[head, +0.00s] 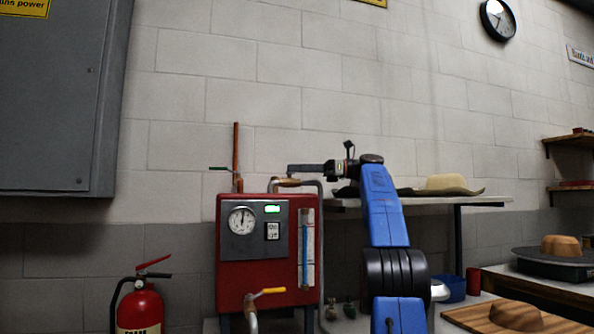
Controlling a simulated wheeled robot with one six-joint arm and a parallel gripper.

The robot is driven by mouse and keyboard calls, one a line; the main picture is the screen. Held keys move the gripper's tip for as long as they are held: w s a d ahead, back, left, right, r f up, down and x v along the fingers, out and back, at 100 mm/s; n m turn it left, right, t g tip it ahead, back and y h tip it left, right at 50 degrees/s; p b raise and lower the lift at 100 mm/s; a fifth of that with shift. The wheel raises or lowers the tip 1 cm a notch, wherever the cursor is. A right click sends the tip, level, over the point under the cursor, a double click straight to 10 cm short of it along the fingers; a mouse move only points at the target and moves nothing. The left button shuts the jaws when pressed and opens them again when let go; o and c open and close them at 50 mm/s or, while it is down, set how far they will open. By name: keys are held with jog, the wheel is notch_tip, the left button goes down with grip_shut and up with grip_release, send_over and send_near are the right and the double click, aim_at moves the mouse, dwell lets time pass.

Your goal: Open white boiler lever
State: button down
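The red boiler (258,272) stands low in the middle of the head view, with a round gauge, a small green display and a blue-filled sight tube on its front. Grey pipes (321,200) come out of its top right, with a brownish fitting (288,183) on them. My gripper (300,168) points left, just above that fitting. A thin dark bar shows at its tip; I cannot tell whether it is a finger or a lever, nor whether the gripper touches the fitting. No clearly white lever shows. A green lever (221,169) sits top left, and a yellow lever (270,292) sits low in front.
A copper-coloured upright pipe (236,150) rises left of my gripper. A shelf (480,200) with hats stands behind my arm. A fire extinguisher (140,308) is at lower left, below a grey cabinet (55,100). A wooden board (470,318) lies at lower right.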

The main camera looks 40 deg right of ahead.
jog(key=c, duration=1.7)
grip_release()
jog(key=shift+d, duration=0.1)
jog(key=shift+v, duration=3.65)
